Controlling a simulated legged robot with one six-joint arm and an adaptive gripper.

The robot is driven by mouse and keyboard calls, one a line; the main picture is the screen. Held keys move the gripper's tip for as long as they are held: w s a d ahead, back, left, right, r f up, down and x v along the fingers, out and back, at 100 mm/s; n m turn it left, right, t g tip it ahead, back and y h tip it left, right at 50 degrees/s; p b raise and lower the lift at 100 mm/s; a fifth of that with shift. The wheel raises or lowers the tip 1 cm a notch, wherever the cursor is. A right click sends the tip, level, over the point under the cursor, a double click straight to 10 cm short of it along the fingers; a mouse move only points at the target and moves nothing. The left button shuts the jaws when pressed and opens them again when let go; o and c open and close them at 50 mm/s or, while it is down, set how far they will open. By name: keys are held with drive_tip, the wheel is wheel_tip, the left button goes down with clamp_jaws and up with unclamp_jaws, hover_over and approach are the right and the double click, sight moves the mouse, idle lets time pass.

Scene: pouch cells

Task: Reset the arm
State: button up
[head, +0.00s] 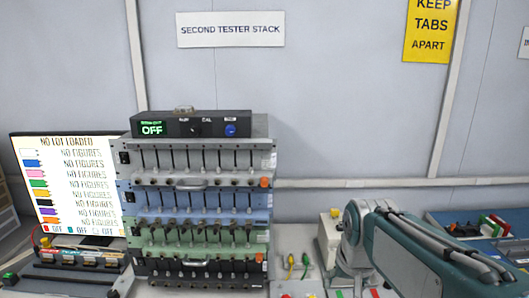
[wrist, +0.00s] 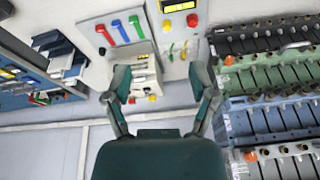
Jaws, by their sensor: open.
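My gripper (wrist: 162,97) shows in the wrist view with its two fingers spread apart and nothing between them. A cream-coloured box (wrist: 143,80) with a yellow and a red knob lies beyond the fingertips in that view. My arm shows at the lower right of the head view, folded, and its gripper cannot be made out there. The tester stack (head: 195,208) stands left of my arm, with grey, blue, green and black tiers. The tester stack also fills the right side of the wrist view (wrist: 265,122).
A monitor (head: 70,185) reading "NO LOT LOADED" stands left of the stack. A control box (head: 190,125) showing "OFF" sits on top. Blue trays (head: 470,222) lie at the right. Red, green and blue levers (wrist: 120,31) show in the wrist view.

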drive_tip(key=s+f+n+t, duration=0.1)
drive_tip(key=s+t, duration=0.1)
drive_tip(key=s, duration=1.2)
drive_tip(key=shift+s+f+n, duration=0.2)
drive_tip(key=shift+s+n, duration=0.1)
drive_tip(key=shift+n, duration=0.1)
